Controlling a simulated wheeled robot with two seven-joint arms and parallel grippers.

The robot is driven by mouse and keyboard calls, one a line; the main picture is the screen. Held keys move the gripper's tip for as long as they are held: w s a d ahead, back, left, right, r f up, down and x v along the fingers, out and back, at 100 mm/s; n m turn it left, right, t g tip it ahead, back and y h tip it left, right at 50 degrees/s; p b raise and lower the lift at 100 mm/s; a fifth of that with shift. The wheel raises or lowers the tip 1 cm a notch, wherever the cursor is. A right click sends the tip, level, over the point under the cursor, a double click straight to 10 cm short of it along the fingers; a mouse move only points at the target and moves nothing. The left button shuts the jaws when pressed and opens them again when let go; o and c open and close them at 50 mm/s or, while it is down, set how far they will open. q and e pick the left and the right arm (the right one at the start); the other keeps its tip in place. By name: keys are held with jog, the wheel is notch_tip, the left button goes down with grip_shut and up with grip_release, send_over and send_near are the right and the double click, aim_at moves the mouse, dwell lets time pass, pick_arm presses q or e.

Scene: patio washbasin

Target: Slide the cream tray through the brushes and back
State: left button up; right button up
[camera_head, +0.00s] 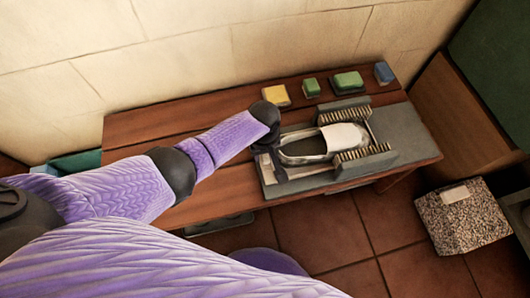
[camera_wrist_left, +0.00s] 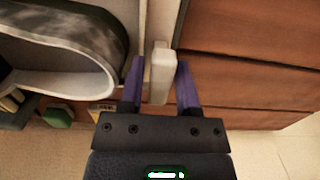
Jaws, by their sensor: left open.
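A grey brush station (camera_head: 405,130) lies on the wooden bench. It has two rows of bristles, a far brush (camera_head: 343,115) and a near brush (camera_head: 362,153). A shoe (camera_head: 342,137) with a pale toe lies between them, toe to the right. The cream tray (camera_head: 308,171) shows only as a pale strip beside and under the shoe. My left gripper (camera_head: 275,163) is at the tray's left end. In the left wrist view a pale upright handle (camera_wrist_left: 160,72) stands between my open fingers (camera_wrist_left: 160,85), with a gap at least on the right. My right gripper is out of view.
A thin metal arch (camera_head: 370,130) stands near the shoe's toe. A speckled block (camera_head: 463,215) stands on the floor at right.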

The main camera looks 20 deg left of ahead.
pick_arm(q)
jog(key=shift+r, duration=0.1)
grip_shut()
dwell(1.2)
